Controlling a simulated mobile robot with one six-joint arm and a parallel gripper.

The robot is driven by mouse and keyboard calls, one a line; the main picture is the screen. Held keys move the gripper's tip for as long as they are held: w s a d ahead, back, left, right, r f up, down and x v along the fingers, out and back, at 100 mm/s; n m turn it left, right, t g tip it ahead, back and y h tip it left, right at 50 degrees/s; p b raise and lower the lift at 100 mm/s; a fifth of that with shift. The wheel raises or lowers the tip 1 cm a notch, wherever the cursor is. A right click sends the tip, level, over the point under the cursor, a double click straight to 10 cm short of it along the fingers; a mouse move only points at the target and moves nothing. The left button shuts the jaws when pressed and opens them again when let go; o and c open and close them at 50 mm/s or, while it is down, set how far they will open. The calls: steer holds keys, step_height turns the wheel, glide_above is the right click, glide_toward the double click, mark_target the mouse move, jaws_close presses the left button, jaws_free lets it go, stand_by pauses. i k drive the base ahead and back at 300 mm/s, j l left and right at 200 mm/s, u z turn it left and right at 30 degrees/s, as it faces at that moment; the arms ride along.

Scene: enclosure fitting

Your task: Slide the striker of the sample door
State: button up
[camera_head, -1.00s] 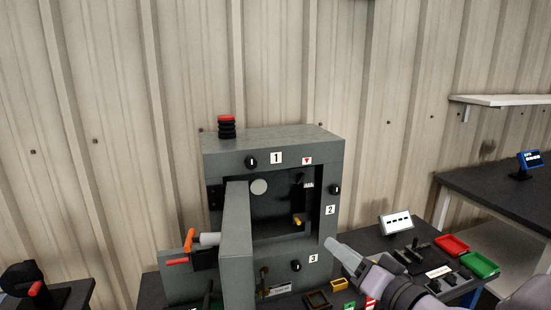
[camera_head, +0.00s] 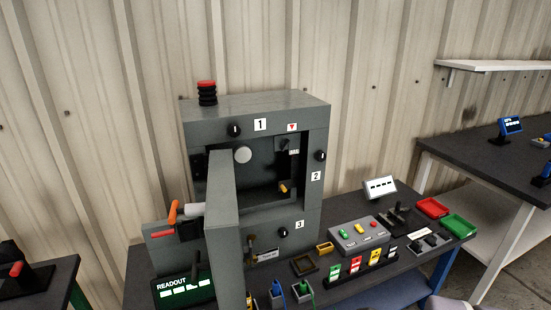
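The grey enclosure (camera_head: 256,112) stands on the dark table, its front opening showing a dark inside. Its sample door (camera_head: 224,235) is a grey panel swung open toward me, seen nearly edge-on. An orange handle (camera_head: 173,213) and a pale cylinder (camera_head: 194,210) show at the door's left side. I cannot tell for sure which part is the striker; a small dark labelled block (camera_head: 285,145) sits at the opening's upper right, and a yellow-tipped peg (camera_head: 284,188) sits lower right.
A readout (camera_head: 184,290), a button box (camera_head: 358,235), coloured switches (camera_head: 355,265) and small trays crowd the table front. Red (camera_head: 433,208) and green (camera_head: 459,227) trays lie at its right. Another dark table (camera_head: 480,160) stands farther right. The wall is behind.

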mark_target(284, 185)
steer(key=i+l+u, duration=0.1)
steer(key=i, duration=0.2)
steer(key=i+l+u, duration=0.15)
steer(key=i, duration=0.15)
steer(key=i+j, duration=0.15)
steer(key=j, duration=0.2)
steer(key=i+j, duration=0.1)
steer(key=j, duration=0.2)
